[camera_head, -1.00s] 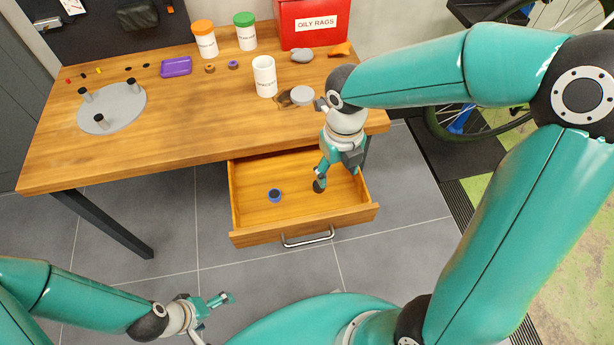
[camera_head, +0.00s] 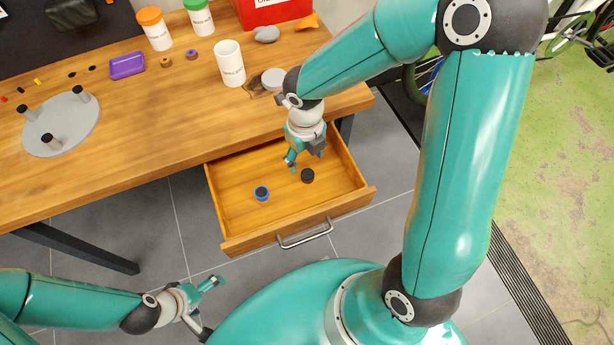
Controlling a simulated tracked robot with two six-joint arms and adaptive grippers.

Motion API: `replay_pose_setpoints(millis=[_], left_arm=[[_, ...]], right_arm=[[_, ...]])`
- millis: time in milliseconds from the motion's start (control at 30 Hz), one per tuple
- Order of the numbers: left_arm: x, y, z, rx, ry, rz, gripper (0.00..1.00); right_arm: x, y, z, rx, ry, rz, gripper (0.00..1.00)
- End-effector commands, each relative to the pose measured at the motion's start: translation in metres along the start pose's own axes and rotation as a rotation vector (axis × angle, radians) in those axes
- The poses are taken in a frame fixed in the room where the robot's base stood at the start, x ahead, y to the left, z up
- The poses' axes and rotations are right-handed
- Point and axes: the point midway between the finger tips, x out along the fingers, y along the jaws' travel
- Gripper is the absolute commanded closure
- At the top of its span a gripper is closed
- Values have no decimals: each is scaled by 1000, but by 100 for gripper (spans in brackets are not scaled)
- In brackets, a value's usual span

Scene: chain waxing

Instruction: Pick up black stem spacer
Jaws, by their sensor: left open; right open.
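A small round black piece (camera_head: 307,175), which looks like the black stem spacer, lies on the floor of the open wooden drawer (camera_head: 235,205). A blue ring-shaped piece with a dark centre (camera_head: 262,193) lies to its left in the drawer. My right gripper (camera_head: 304,160) points down over the back of the drawer, open and empty. Its fingers are just behind the black piece in the picture and apart from it. My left gripper (camera_head: 212,305) is open and empty over the floor at the lower left, clear of the drawer and table.
The wooden table (camera_head: 150,110) spans the back. A white cup (camera_head: 230,64), a grey disc with posts (camera_head: 50,140), a purple block (camera_head: 127,66) and small rings stand on it. The drawer's front wall and handle (camera_head: 305,236) face me.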

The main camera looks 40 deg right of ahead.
Motion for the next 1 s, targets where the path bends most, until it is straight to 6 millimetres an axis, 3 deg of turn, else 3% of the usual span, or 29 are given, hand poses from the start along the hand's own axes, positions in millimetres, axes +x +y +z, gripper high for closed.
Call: replay_pose_setpoints(millis=[100, 367, 633, 933, 1000], left_arm=[[6, -2, 0, 0, 0, 0, 5], [12, -4, 0, 0, 0, 0, 5], [28, -10, 0, 0, 0, 0, 5], [28, -10, 0, 0, 0, 0, 5], [28, -10, 0, 0, 0, 0, 5]], right_arm=[[16, 0, 0, -2, 1, 0, 36], [31, -1, 0, -3, 0, 0, 36], [68, -3, -2, -3, 1, 1, 36], [72, -3, -1, -4, -2, 1, 36], [72, -3, -1, -4, -2, 1, 48]])
